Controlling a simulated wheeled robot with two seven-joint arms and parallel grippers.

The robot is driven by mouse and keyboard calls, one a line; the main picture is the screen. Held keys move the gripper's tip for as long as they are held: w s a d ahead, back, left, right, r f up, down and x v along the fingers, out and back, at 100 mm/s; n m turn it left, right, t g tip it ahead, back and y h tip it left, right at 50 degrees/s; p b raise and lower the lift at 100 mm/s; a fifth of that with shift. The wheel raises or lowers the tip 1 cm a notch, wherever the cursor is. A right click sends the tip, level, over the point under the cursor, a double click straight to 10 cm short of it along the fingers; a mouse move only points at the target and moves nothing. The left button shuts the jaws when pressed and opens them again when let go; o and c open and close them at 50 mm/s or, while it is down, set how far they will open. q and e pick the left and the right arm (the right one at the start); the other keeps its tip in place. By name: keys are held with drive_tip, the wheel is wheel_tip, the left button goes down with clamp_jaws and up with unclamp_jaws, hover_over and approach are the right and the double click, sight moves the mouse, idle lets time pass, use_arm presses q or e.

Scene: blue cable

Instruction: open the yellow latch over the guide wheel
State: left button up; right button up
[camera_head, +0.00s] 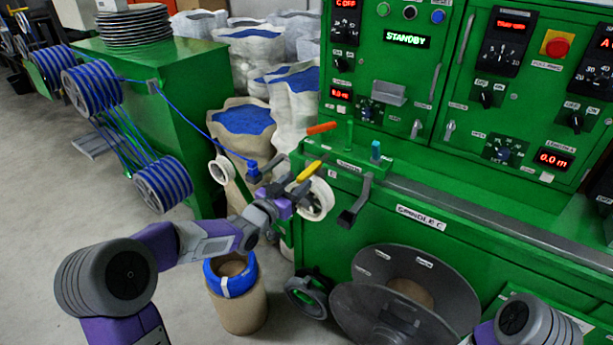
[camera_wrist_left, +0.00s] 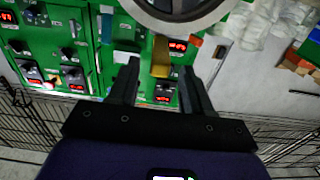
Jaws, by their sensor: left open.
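The yellow latch (camera_head: 309,171) is a short bar that slants up to the right above the white guide wheel (camera_head: 320,203), at the front left of the green machine. My left gripper (camera_head: 291,188) is at the latch, left of the wheel. In the left wrist view my gripper (camera_wrist_left: 160,68) is open, and the yellow latch (camera_wrist_left: 161,58) shows between its fingertips, with a gap on each side. The rim of the guide wheel (camera_wrist_left: 180,27) shows at the top of that view. My right gripper is out of view; only part of its arm shows at bottom right.
An orange lever (camera_head: 321,128) and a black crank handle (camera_head: 354,204) stand close to the latch. A blue cable (camera_head: 190,120) runs from the left spools to a blue connector (camera_head: 253,170) near my gripper. A brown bin (camera_head: 240,307) stands below my left arm.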

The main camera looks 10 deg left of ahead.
sight(307, 172)
use_arm(q)
drive_tip(key=shift+x, duration=2.65)
drive_tip(key=shift+f, duration=0.1)
clamp_jaws()
